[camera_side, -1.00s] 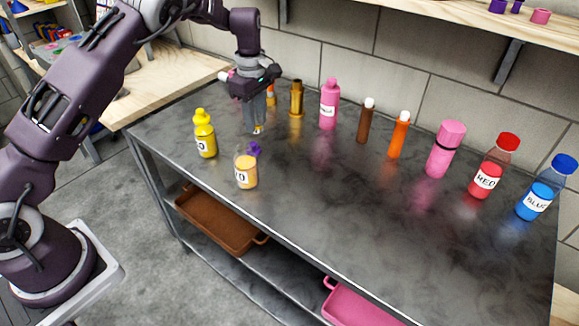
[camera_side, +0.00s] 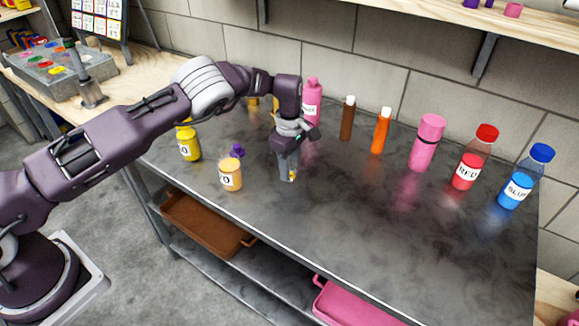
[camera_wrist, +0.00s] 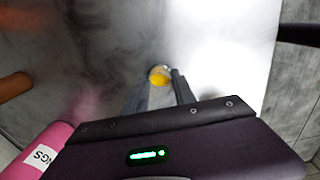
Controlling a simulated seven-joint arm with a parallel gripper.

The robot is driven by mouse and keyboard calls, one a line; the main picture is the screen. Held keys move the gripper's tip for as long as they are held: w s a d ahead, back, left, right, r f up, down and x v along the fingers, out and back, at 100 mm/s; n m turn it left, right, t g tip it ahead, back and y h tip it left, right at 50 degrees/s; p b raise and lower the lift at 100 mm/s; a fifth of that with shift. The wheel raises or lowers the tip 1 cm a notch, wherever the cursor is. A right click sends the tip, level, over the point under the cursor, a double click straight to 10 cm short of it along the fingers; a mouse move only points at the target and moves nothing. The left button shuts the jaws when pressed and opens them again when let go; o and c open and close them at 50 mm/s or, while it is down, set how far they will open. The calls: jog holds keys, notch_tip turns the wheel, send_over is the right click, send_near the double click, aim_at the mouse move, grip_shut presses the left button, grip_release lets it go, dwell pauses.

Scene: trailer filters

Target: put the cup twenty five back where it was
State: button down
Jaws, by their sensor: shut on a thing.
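My gripper (camera_side: 288,177) is low over the middle of the metal table in the side view. Its fingers point down and are shut on a small clear cup (camera_wrist: 159,76) with yellow contents. In the side view the cup is mostly hidden by the fingers, and I cannot read a number on it. I cannot tell whether its base touches the table. A larger cup (camera_side: 230,178) with orange-yellow contents and a partly readable label ending in 0 stands to the left of my gripper.
A yellow bottle (camera_side: 188,145) and a small purple thing (camera_side: 237,151) are on the left. A pink bottle (camera_side: 311,98), brown tube (camera_side: 347,121), orange tube (camera_side: 381,133), pink flask (camera_side: 426,145), red bottle (camera_side: 470,163) and blue bottle (camera_side: 524,180) line the back. The front right is clear.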

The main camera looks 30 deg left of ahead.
jog(key=c, duration=1)
grip_release()
jog(key=shift+f, duration=0.1)
notch_tip(320, 180, up, 13)
jog(key=shift+f, duration=0.2)
